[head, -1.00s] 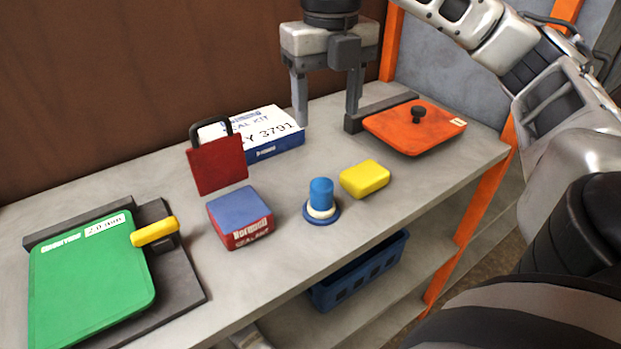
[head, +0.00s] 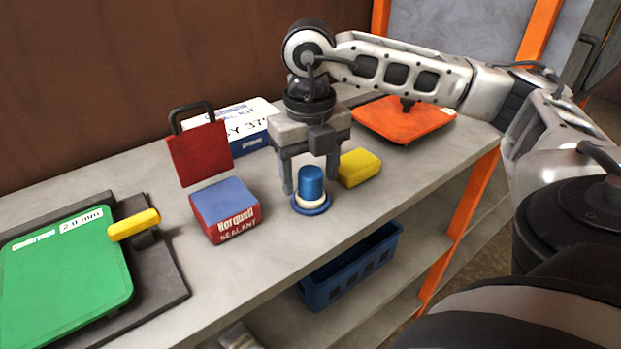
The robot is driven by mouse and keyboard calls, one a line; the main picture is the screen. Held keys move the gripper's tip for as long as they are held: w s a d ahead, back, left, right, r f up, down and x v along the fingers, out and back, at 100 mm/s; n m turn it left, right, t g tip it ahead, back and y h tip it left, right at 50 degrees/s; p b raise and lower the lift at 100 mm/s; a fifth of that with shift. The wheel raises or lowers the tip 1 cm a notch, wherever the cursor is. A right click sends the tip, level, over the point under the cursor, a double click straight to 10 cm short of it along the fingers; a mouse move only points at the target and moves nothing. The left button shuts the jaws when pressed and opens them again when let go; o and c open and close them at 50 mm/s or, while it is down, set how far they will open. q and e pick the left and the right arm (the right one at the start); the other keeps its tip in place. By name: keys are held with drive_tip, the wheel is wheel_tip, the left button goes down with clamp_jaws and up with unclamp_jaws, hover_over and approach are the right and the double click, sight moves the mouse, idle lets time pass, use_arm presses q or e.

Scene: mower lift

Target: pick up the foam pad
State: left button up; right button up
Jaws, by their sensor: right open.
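The foam pad looks to be the yellow rounded block (head: 359,168), which lies flat on the grey bench top. My right gripper (head: 310,182) is open and empty, pointing down just left of the yellow block. Its right finger overlaps the block's left end in the picture; I cannot tell whether they touch. A blue cylinder on a white and blue round base (head: 311,187) stands in front of the gap between the fingers. My left gripper is not in view.
A red and blue sealant box (head: 225,212), a red padlock-shaped piece (head: 200,158) and a white-blue kit box (head: 240,126) stand left of the gripper. An orange plate (head: 402,121) lies behind right. A green plate (head: 65,270) lies far left. A blue basket (head: 350,268) sits below.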

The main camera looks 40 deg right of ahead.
drive_tip(key=shift+f, duration=0.35)
drive_tip(key=c, duration=1.1)
drive_tip(key=shift+r, duration=0.1)
drive_tip(key=shift+r, duration=0.2)
wheel_tip(320, 180, up, 2)
drive_tip(key=shift+r+b, duration=0.1)
drive_tip(key=shift+b, duration=0.25)
drive_tip(key=s+a+r, duration=0.4)
drive_tip(key=a+r, duration=0.1)
drive_tip(key=s+a+r+p, duration=0.1)
drive_tip(key=s+a+r, duration=0.4)
drive_tip(key=shift+s+a+r, duration=0.15)
drive_tip(key=shift+s, duration=0.15)
drive_tip(key=shift+o, duration=0.7)
